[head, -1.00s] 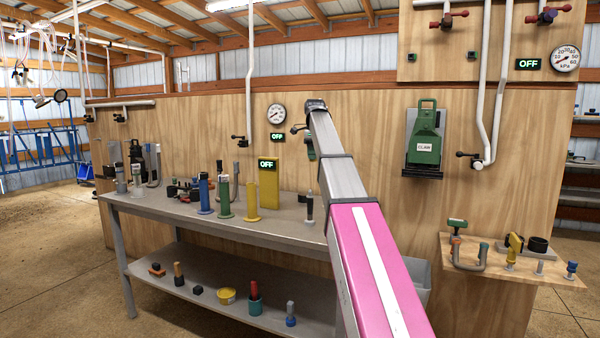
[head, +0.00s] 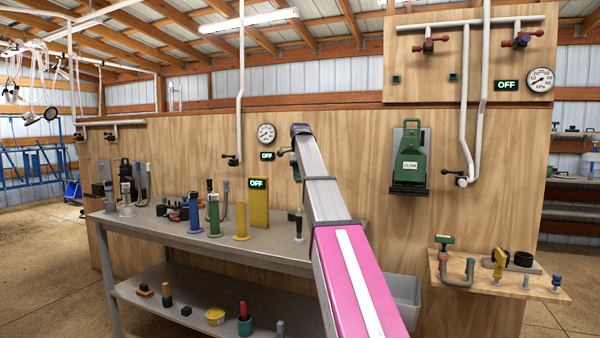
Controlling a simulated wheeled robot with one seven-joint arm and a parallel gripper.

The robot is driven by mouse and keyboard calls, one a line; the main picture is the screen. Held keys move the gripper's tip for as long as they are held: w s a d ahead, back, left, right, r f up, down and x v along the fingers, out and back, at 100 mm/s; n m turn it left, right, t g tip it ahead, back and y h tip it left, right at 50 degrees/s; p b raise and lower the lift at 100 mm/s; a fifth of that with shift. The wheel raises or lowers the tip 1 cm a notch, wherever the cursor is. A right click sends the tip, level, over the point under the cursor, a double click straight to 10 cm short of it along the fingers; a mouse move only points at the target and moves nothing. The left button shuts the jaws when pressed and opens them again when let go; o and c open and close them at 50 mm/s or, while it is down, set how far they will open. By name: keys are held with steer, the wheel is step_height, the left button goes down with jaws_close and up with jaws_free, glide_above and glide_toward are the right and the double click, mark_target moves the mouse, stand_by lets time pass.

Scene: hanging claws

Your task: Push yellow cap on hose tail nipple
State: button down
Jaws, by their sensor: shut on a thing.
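My pink and grey arm (head: 345,265) reaches up and away toward the wooden wall, ending at a dark joint (head: 300,130). My gripper cannot be made out; it seems hidden behind the arm, so what it holds does not show. I cannot pick out the yellow cap or say for sure which fitting is the hose tail nipple. A small dark wall fitting (head: 283,151) shows just left of the arm's far end, partly hidden by it. Another dark fitting (head: 231,158) ends the white pipe left of it.
A grey bench (head: 165,222) with several upright cylinders and a yellow OFF panel (head: 259,205) stands left of my arm. A wooden shelf (head: 480,278) with small parts is at right. A green claw box (head: 409,162) hangs on the wall. Open floor lies left.

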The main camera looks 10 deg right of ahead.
steer(key=shift+f, duration=4.55)
steer(key=shift+f, duration=1.85)
steer(key=c, duration=0.7)
jaws_free()
